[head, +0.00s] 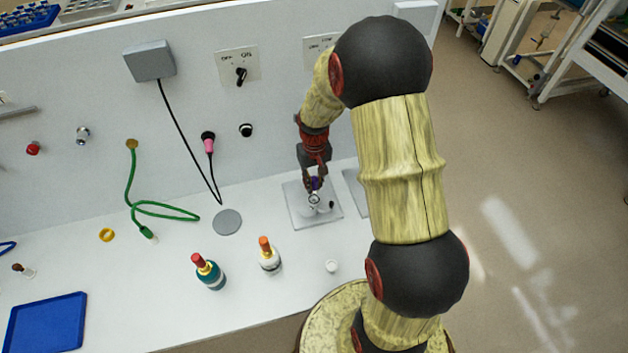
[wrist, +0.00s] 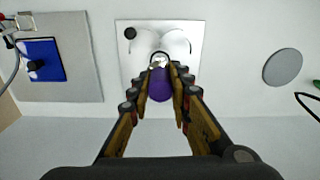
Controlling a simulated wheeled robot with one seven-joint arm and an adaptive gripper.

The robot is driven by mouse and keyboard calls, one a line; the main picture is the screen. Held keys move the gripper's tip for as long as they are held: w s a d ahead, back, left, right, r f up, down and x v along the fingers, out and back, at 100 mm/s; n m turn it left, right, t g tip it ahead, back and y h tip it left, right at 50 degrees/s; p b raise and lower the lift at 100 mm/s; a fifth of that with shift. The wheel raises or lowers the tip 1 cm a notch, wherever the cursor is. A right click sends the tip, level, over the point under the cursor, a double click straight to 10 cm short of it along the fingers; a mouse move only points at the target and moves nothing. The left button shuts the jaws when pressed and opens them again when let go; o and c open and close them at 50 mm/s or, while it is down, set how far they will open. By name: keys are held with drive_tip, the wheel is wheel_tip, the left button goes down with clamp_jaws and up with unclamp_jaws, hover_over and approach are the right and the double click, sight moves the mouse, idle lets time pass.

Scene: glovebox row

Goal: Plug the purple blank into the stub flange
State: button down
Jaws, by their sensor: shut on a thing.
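The purple blank (wrist: 160,86) is between the fingers of my gripper (wrist: 161,72), which is shut on it. Only a small purple patch of it shows in the head view (head: 316,183). The stub flange shows as a pale metal ring (wrist: 159,56) just beyond the blank in the wrist view, on a light square plate (wrist: 137,75). In the head view my gripper (head: 314,186) points down over that plate (head: 298,213), with the flange ring (head: 314,199) close below it. The fingers and blank hide part of the flange, and I cannot tell whether they touch.
A small black knob (wrist: 130,33) stands on the plate. A grey disc (head: 228,222) lies left of it. The panel wall (head: 275,105) rises behind. A green hose (head: 165,210) lies further left.

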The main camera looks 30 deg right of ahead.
sight(314, 189)
drive_tip(key=shift+f+b, duration=1)
drive_tip(key=shift+f, duration=0.95)
drive_tip(key=shift+f+b, duration=0.6)
drive_tip(key=shift+f, duration=0.55)
idle(0.3)
drive_tip(key=c, duration=1.6)
unclamp_jaws()
drive_tip(key=shift+o, duration=0.2)
drive_tip(key=shift+r, duration=0.1)
wheel_tip(314, 189, up, 12)
drive_tip(key=shift+f, duration=0.1)
